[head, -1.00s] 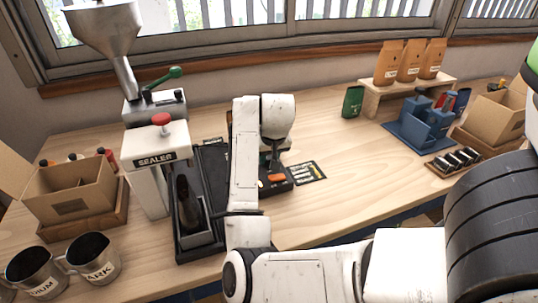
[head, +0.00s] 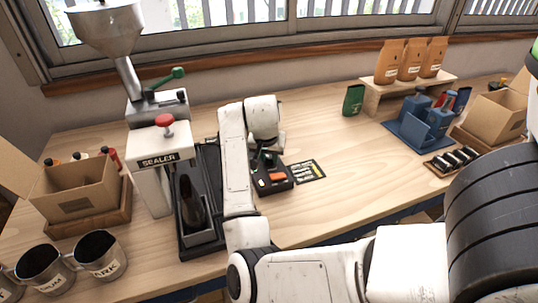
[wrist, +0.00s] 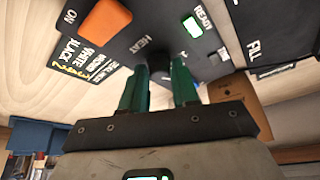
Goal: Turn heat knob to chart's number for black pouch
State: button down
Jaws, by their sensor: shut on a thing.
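The black control box (head: 270,182) stands on the bench beside the sealer (head: 158,165). My gripper (wrist: 161,88) is over it, its green fingertips closed on the dark heat knob (wrist: 160,75) below the word HEAT. The fingers and the tilted view hide most of the knob, so its setting cannot be read. The chart (wrist: 85,60) lies beside the box, with white words and yellow numbers upside down and too small to read surely. It also shows in the head view (head: 306,171). A dark pouch (head: 192,203) stands upright in the sealer's holder.
An orange switch (wrist: 107,20) marked ON and a green READY light (wrist: 193,26) are close to my fingers. Metal jugs (head: 100,258) and a cardboard box (head: 75,190) stand at left. The bench right of the chart is clear up to a blue rack (head: 420,128).

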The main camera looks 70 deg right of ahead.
jog(key=c, duration=0.9)
grip_release()
jog(key=shift+r, duration=0.15)
jog(key=v, duration=1)
jog(key=shift+a+r, duration=0.1)
jog(key=shift+r, duration=0.15)
jog(key=shift+s, duration=0.1)
